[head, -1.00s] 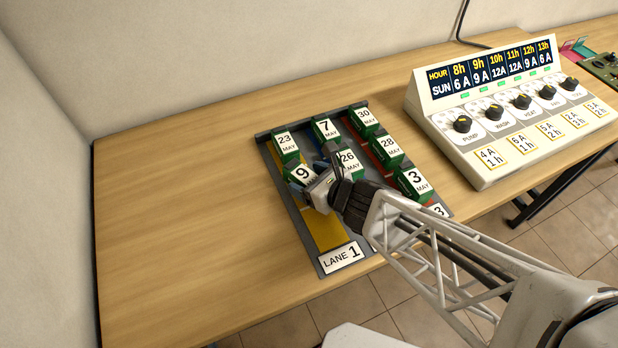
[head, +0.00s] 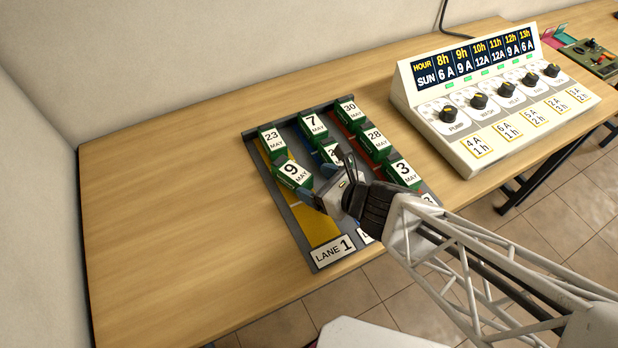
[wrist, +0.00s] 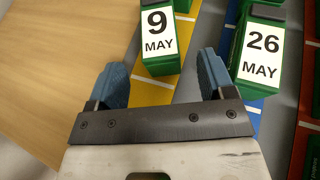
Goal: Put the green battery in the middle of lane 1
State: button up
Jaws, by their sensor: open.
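The green battery labelled 9 May (head: 293,174) stands in the middle of yellow lane 1 (head: 318,228), turned somewhat askew to the lane. It also shows in the wrist view (wrist: 160,38). A green battery labelled 23 May (head: 272,140) stands behind it at the lane's far end. My gripper (head: 322,180) is open at the near right side of the 9 May battery. In the wrist view its blue fingers (wrist: 161,62) are spread wide, with the battery ahead between them and visible gaps on both sides.
In the blue lane stand green batteries labelled 7 May (head: 312,126) and 26 May (wrist: 262,50), the latter close to my right finger. The red lane holds 30 May, 28 May and 3 May (head: 404,172). A control panel (head: 490,100) stands right. The table's left side is clear.

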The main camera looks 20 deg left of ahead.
jog(key=shift+s+d+r, duration=0.25)
jog(key=shift+d, duration=0.35)
dwell(0.3)
jog(key=shift+s+d+r+n+g, duration=0.1)
jog(key=shift+d+r+n+g, duration=0.2)
jog(key=shift+r+n, duration=0.45)
jog(key=s+d+r+n+g+h, duration=0.1)
jog(key=d+r+n+h, duration=0.5)
jog(key=d, duration=0.8)
jog(key=s+d+r+n+g+h, duration=0.1)
jog(key=s+d+r+n+h, duration=0.2)
jog(key=d+r+n, duration=0.9)
jog(key=d+n+h, duration=0.2)
jog(key=n+h, duration=0.1)
jog(key=shift+s+r+h, duration=0.2)
jog(key=shift+h, duration=0.2)
